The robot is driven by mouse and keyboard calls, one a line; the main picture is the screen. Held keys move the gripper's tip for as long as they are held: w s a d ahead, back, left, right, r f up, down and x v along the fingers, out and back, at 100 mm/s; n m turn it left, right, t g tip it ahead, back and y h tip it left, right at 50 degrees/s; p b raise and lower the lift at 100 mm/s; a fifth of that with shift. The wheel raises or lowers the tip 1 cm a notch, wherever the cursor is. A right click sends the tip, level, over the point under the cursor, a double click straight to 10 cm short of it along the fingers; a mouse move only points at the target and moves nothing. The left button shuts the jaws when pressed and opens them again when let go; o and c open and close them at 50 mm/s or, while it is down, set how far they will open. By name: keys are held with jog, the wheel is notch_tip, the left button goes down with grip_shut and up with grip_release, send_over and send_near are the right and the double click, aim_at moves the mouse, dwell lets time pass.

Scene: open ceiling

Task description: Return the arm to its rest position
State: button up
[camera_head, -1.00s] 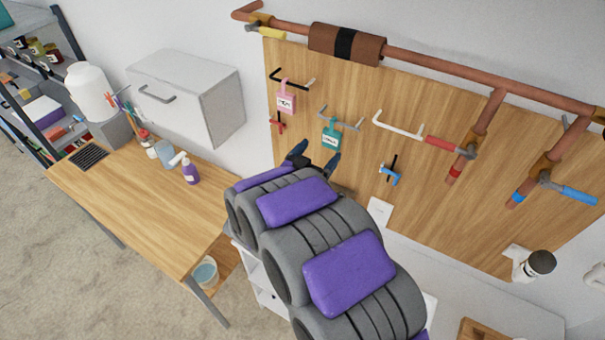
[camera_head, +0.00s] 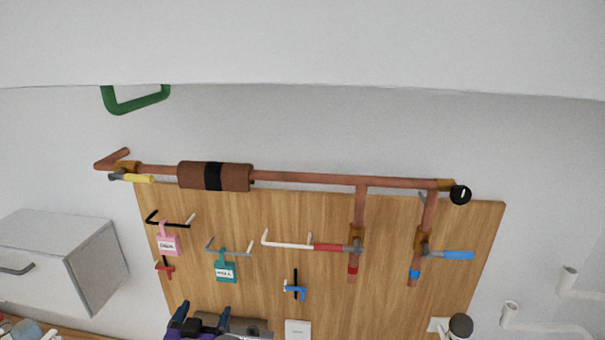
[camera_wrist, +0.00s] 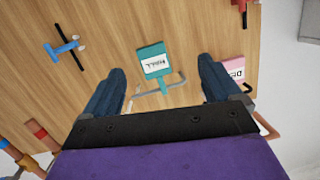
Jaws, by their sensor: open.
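My gripper (camera_head: 202,317) shows at the bottom edge of the head view, in front of the lower left part of the wooden board. The rest of my arm is mostly below the frame. In the wrist view my gripper (camera_wrist: 162,76) has its two dark blue fingers spread well apart with nothing held between them. The teal tag (camera_wrist: 152,60) and its hook show beyond the gap between the fingers. The same teal tag (camera_head: 226,266) hangs on the board above my gripper in the head view.
The wooden board (camera_head: 330,215) carries copper pipes (camera_head: 310,179) with red, blue and yellow valve handles. A pink tag (camera_head: 168,243) hangs at left. A grey cabinet (camera_head: 95,275) is at far left. A green handle (camera_head: 137,103) is above. White pipes (camera_head: 545,325) stand at right.

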jog(key=s+d+f+n+g+y+b, duration=0.1)
jog(key=s+d+f+g+y+b, duration=0.1)
jog(key=d+f+g+y+b, duration=0.25)
jog(key=s+d+f+n+g+y+b, duration=0.1)
jog(key=s+d+f+n+g+b, duration=0.15)
jog(key=d+g+b, duration=0.35)
jog(key=s+d+f+m+g+h+b, duration=0.1)
jog(key=s+d+f+g+h+b, duration=0.2)
jog(key=s+d, duration=1)
jog(key=s+d+f+m+g+h+b, duration=0.1)
jog(key=s+d+f+g+h+b, duration=0.2)
jog(key=s+d+f, duration=0.4)
jog(key=s+d+g+b, duration=0.1)
jog(key=s+d+b, duration=0.1)
jog(key=s+d, duration=0.5)
jog(key=shift+s+d, duration=0.2)
jog(key=shift+d, duration=0.35)
jog(key=shift+m, duration=0.25)
